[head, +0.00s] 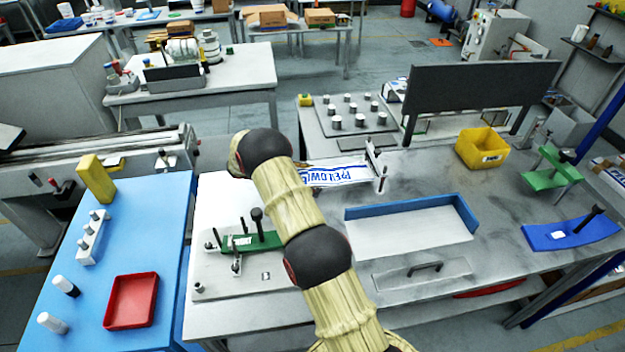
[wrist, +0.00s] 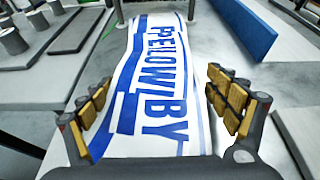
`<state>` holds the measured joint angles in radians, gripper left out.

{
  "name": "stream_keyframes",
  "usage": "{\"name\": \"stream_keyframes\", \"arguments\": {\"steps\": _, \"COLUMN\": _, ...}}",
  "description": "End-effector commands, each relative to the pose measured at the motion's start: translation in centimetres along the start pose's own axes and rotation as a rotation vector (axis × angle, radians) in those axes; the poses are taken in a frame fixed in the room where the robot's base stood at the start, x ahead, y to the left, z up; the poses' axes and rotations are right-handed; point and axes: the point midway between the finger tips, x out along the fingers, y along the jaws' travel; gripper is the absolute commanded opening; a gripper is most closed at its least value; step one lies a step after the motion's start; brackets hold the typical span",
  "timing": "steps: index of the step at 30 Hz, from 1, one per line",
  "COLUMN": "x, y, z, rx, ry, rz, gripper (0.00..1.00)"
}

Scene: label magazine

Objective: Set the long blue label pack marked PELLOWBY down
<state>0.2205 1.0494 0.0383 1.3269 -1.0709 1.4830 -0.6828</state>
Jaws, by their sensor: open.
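The long PELLOWBY label pack is white with blue lettering and stripes. It shows in the head view (head: 340,174), partly hidden by my arm, and in the wrist view (wrist: 150,70). It lies lengthwise between the fingers of my gripper (wrist: 160,100), which is open, with gold pads on either side of the pack. A gap shows between the right pads and the pack; the left pads are close to its edge. The pack's far end is beside a pale upright bracket (head: 378,166). What supports the pack underneath is hidden.
A blue-walled tray (head: 410,205) stands right of the pack. Behind are a plate with several metal pegs (head: 337,122) and a dark upright panel (head: 480,95). A green clamp fixture (head: 250,241) is left of my arm. A yellow bin (head: 482,148) stands farther right.

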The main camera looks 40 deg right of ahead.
Motion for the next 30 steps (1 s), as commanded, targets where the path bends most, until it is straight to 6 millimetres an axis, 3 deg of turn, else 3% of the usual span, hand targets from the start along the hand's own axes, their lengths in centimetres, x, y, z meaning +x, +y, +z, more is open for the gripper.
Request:
{"name": "stream_keyframes", "arguments": {"steps": 13, "x": -0.9, "y": 0.0, "z": 0.2, "rx": 0.0, "ry": 0.0, "rz": 0.002, "gripper": 0.91}}
{"name": "stream_keyframes", "arguments": {"steps": 30, "x": -10.8, "y": 0.0, "z": 0.1, "rx": 0.0, "ry": 0.0, "rz": 0.001, "gripper": 0.91}}
